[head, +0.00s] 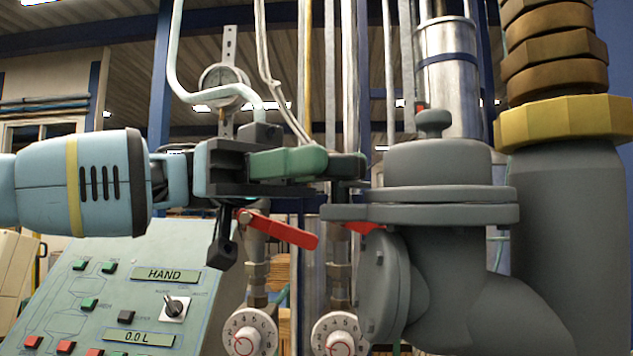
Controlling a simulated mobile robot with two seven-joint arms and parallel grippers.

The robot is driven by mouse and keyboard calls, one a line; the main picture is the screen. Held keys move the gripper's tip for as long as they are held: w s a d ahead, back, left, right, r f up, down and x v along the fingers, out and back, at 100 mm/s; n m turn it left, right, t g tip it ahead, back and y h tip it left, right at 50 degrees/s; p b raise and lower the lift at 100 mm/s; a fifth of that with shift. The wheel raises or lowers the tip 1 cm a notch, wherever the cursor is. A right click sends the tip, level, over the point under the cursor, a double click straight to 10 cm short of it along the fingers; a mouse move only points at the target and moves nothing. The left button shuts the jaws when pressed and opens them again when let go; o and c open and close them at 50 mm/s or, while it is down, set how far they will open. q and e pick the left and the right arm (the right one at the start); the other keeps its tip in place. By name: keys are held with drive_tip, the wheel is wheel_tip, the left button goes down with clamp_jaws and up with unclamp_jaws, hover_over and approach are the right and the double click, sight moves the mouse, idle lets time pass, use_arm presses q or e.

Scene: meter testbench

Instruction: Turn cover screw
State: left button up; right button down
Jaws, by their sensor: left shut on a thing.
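My left gripper (345,168) reaches in from the left, with a black body and green fingers. Its fingertips are shut just above the left lug of the grey valve cover (437,165). They close on a small thing at that lug, which I take to be the cover screw; the fingers hide it almost wholly. The cover is a round flanged lid on a grey pipe body (460,290), with a rounded knob (433,123) on top, apart from the gripper. My right gripper is not in view.
Red lever handles (278,229) sit just below my left gripper. Two white numbered dials (249,332) stand lower down. A control panel (110,295) is at lower left. A thick grey pipe (570,220) with a yellow nut closes off the right. A gauge (224,82) is behind.

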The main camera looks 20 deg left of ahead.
use_arm(q)
drive_tip(key=m+g+y, duration=0.1)
drive_tip(key=g, duration=0.1)
drive_tip(key=m+g+y, duration=0.1)
drive_tip(key=shift+w+d+m+g, duration=0.2)
drive_tip(key=shift+w+m+g, duration=0.1)
drive_tip(key=shift+m+g, duration=0.1)
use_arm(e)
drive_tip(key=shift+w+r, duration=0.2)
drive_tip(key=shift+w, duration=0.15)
use_arm(q)
drive_tip(key=shift+y, duration=0.4)
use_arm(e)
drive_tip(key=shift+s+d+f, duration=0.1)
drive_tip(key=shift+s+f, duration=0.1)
use_arm(q)
drive_tip(key=o, duration=1)
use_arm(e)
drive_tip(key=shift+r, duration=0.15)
